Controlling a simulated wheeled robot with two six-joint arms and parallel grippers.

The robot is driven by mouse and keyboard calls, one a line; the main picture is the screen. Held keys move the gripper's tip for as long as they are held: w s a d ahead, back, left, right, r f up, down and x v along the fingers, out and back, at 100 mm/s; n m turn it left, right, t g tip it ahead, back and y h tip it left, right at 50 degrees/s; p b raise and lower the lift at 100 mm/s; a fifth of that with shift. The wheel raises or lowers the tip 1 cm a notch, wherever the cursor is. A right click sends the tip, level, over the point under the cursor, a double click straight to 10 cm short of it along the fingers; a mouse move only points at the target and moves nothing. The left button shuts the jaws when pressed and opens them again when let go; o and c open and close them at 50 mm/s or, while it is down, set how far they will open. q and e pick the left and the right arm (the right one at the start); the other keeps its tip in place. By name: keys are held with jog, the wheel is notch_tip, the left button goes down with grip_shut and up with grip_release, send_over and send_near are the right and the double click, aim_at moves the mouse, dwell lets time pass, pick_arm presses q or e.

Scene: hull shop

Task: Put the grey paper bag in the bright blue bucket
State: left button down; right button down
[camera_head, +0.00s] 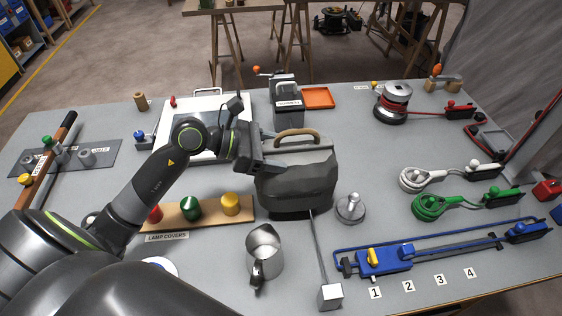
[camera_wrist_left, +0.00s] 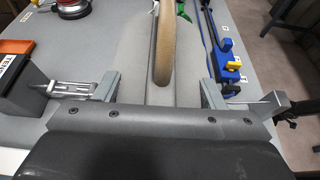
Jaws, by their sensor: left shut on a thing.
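The grey bag (camera_head: 298,182), dark and boxy with a tan curved handle (camera_head: 297,133), is over the middle of the table. My left gripper (camera_head: 282,152) reaches it from the left and is shut on it near the top, below the handle. In the left wrist view the fingers (camera_wrist_left: 158,92) lie either side of the bag's pale grey top, with the tan handle (camera_wrist_left: 165,45) beyond. I cannot tell whether the bag's bottom touches the table. I see no bright blue bucket for certain; a blue thing (camera_head: 557,212) is cut off at the right edge. My right gripper is not in view.
Near the bag stand a metal jug (camera_head: 264,250), a lamp-cover board (camera_head: 180,222), a silver weight (camera_head: 350,208) and a thin rod with a white cube (camera_head: 330,296). Coiled green line (camera_head: 430,206) and a blue rail (camera_head: 385,260) lie right. An orange tray (camera_head: 318,97) lies behind.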

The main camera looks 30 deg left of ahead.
pick_arm(q)
jog(key=shift+f, duration=1.7)
jog(key=shift+f, duration=0.15)
jog(key=shift+c, duration=1.6)
grip_release()
